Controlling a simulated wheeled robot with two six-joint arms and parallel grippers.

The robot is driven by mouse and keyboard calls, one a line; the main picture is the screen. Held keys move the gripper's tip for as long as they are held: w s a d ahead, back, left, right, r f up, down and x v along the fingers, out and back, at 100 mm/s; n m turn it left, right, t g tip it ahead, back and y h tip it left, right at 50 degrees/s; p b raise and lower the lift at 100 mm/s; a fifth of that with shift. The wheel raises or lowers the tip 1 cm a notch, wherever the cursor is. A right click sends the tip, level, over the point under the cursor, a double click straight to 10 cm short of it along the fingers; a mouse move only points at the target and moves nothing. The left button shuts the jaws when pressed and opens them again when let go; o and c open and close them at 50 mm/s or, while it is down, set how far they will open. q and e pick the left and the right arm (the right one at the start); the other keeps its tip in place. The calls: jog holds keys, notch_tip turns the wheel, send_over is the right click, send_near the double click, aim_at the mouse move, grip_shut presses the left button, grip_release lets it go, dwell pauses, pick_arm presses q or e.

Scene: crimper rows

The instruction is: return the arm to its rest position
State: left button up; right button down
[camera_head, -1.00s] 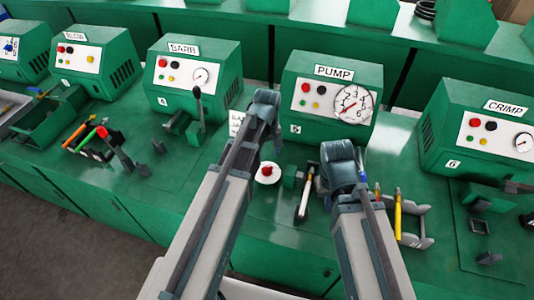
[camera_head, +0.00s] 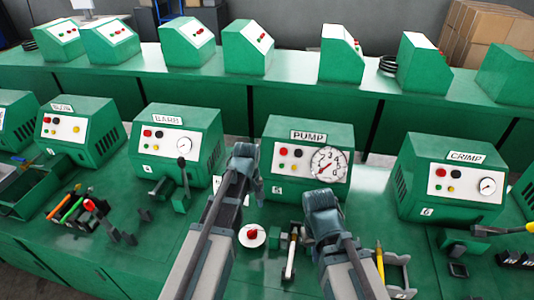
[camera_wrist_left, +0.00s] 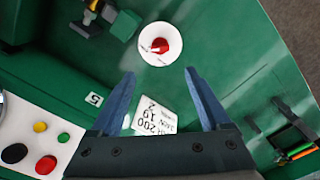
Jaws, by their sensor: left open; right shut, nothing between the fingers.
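My left arm's gripper (camera_head: 243,158) is over the bench in front of the PUMP machine (camera_head: 308,160), at its left side. In the left wrist view its two blue fingers (camera_wrist_left: 158,75) are spread wide with nothing held between them. A white printed card (camera_wrist_left: 157,119) shows beneath and between the fingers. My right gripper (camera_head: 321,203) is in front of the PUMP machine's right half, and its fingers are largely hidden behind its own wrist. No held object shows there.
A white disc with a red knob (camera_head: 252,235) lies between my arms. A tool holder with a yellow-handled tool (camera_head: 380,263) stands right of my right arm. The BARB machine (camera_head: 180,138) and CRIMP machine (camera_head: 452,178) flank the PUMP machine.

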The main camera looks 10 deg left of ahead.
pick_arm(q)
jog(key=shift+s, duration=0.1)
jog(key=s+d+f+m+y+b, duration=0.1)
jog(key=s+d+f+m+b, duration=0.2)
jog(key=s+d+m, duration=0.7)
jog(key=s+m, duration=0.2)
jog(key=s, duration=0.2)
jog(key=shift+d, duration=0.15)
